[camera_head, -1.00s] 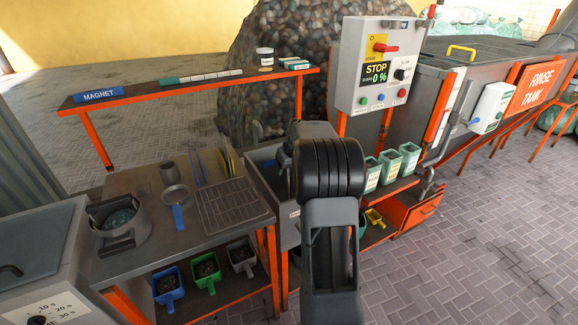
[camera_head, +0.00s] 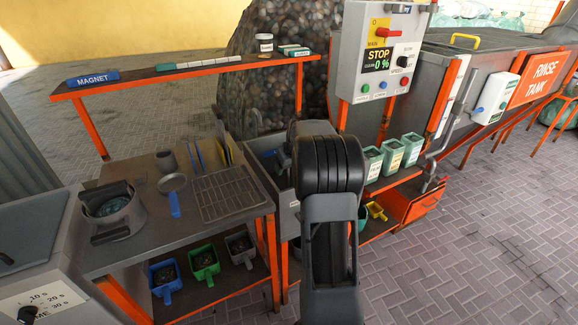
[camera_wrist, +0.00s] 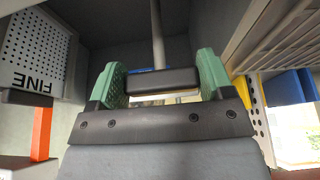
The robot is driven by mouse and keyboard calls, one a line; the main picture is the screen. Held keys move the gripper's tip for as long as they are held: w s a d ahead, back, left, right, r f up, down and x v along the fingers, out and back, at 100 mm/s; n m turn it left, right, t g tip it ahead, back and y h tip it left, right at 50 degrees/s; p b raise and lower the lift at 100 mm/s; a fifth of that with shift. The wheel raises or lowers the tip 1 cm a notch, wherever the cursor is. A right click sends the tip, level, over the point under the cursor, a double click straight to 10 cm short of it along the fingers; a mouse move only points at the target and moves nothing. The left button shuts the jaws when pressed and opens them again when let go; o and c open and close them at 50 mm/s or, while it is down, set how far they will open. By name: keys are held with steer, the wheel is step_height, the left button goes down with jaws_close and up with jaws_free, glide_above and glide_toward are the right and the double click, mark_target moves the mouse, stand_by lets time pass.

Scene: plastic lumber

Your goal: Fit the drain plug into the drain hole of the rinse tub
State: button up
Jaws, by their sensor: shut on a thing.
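My gripper (camera_wrist: 158,80) shows in the wrist view with its green-padded fingers on either side of a dark bar-shaped piece, which looks like the drain plug's grip (camera_wrist: 165,81). The rest of the plug is hidden. The rinse tub (camera_head: 285,213) is the grey basin at the right end of the bench in the head view, largely covered by my arm. Grey walls surround the gripper in the wrist view, and a vertical grey pipe stands beyond the fingers. The drain hole is not visible.
A bench (camera_head: 140,262) with a pot (camera_head: 112,207), a sieve and a wire rack (camera_head: 228,196) stands left of the tub. A control box (camera_head: 385,55) and green cups (camera_head: 392,152) are to its right. A panel marked FINE (camera_wrist: 38,50) shows in the wrist view.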

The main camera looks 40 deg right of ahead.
steer(key=shift+f+b, duration=1)
steer(key=shift+f, duration=0.55)
steer(key=o, duration=1.3)
steer(key=shift+c, duration=0.2)
steer(key=v, duration=1.3)
steer(key=shift+r+p, duration=0.35)
steer(key=shift+r, duration=0.05)
steer(key=shift+s, duration=0.1)
